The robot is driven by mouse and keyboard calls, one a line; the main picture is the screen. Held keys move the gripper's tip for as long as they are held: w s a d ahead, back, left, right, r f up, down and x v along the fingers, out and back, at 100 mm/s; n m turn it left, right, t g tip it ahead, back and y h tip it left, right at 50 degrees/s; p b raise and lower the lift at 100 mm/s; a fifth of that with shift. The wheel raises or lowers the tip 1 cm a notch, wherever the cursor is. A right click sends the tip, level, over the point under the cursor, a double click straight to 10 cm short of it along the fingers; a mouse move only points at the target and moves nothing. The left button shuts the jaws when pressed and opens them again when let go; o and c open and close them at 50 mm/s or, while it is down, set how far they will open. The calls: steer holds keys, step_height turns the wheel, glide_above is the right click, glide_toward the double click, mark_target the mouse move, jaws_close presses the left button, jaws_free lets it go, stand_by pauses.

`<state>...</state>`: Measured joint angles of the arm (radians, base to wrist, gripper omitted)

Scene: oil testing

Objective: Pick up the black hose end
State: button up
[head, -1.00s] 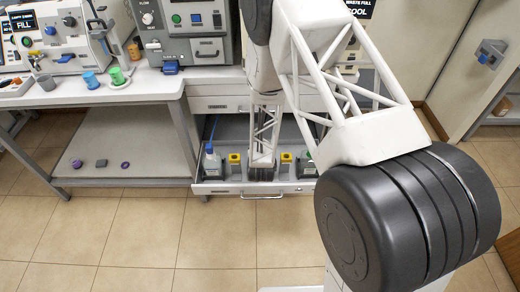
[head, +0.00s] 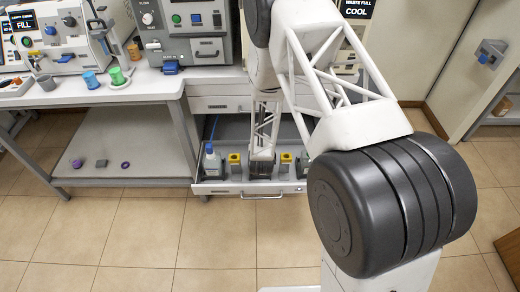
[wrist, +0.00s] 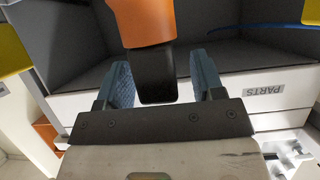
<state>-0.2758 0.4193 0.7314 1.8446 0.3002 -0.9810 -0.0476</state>
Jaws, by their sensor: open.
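A black end piece (wrist: 155,75) below an orange body (wrist: 143,22) is in the wrist view, between the two blue fingers. It may be the black hose end; I cannot tell for sure. My gripper (wrist: 160,72) is open, with a finger on each side of this piece and gaps visible at both sides. In the head view my gripper (head: 262,166) is low over the open drawer, and my arm hides part of the drawer. The piece between the fingers is not clear there.
The open drawer (head: 225,190) holds a blue-capped bottle (head: 212,160) and yellow-topped items (head: 234,160) on both sides of my gripper. A blue line (wrist: 270,27) runs along the drawer's inside. A PARTS label (wrist: 264,90) is nearby. The bench (head: 150,84) stands left; the floor in front is clear.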

steer(key=shift+w+f, duration=0.1)
steer(key=shift+w, duration=0.1)
stand_by(0.5)
steer(key=c, duration=1)
steer(key=shift+r, duration=1.5)
steer(key=s+d+r, duration=0.2)
steer(key=s+d, duration=0.1)
steer(key=s, duration=1.2)
steer(key=shift+s+d, duration=0.2)
steer(key=shift+s, duration=0.15)
steer(key=shift+w, duration=0.1)
